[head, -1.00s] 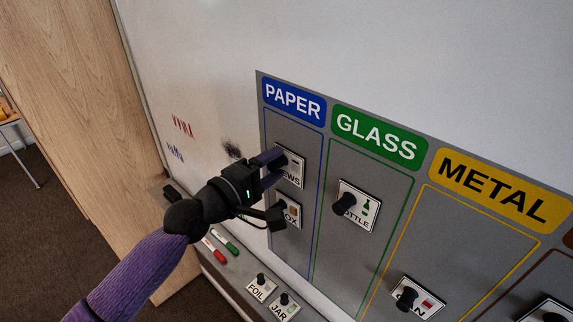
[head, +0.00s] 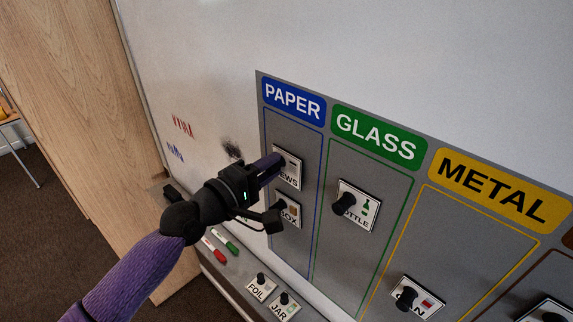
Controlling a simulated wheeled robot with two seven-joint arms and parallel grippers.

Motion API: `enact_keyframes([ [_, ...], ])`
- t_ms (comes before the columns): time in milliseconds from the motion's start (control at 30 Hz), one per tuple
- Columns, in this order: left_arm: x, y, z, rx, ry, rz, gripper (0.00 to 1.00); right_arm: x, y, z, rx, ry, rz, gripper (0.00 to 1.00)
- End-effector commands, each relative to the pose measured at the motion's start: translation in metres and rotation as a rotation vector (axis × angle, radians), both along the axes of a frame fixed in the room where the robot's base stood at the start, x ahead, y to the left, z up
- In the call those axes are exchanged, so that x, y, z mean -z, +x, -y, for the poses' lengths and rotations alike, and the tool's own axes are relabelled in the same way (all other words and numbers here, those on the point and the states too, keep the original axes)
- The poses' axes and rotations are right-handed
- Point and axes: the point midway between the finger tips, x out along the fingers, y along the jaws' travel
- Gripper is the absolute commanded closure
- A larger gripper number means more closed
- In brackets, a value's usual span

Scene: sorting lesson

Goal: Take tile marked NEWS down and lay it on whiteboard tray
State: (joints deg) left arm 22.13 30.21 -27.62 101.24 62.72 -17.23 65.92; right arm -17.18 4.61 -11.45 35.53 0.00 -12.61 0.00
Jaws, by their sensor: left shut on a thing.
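The NEWS tile (head: 291,169) is a white plate in the PAPER column of the grey sorting panel. Its left part and first letter are hidden by my gripper. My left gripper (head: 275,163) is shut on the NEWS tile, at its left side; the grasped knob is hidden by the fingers. I cannot tell whether the tile's back touches the panel. The whiteboard tray (head: 233,273) runs along the bottom of the board, below and left of the panel. My right gripper is not in view.
The tray bears a green marker (head: 225,242), a red marker (head: 214,250), the FOIL tile (head: 260,288) and the JAR tile (head: 285,306). The BOX tile (head: 290,213) is just below NEWS; the BOTTLE tile (head: 358,206) is to the right. A wooden cabinet (head: 75,110) stands left.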

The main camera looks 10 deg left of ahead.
Motion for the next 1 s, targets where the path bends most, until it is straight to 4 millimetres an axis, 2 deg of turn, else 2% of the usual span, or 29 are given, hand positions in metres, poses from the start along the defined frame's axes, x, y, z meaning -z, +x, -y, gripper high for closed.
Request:
enact_keyframes([
  [1000,0.0,-0.043,-0.033,0.001,0.0,0.0,1.0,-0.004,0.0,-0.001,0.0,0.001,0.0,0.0],
])
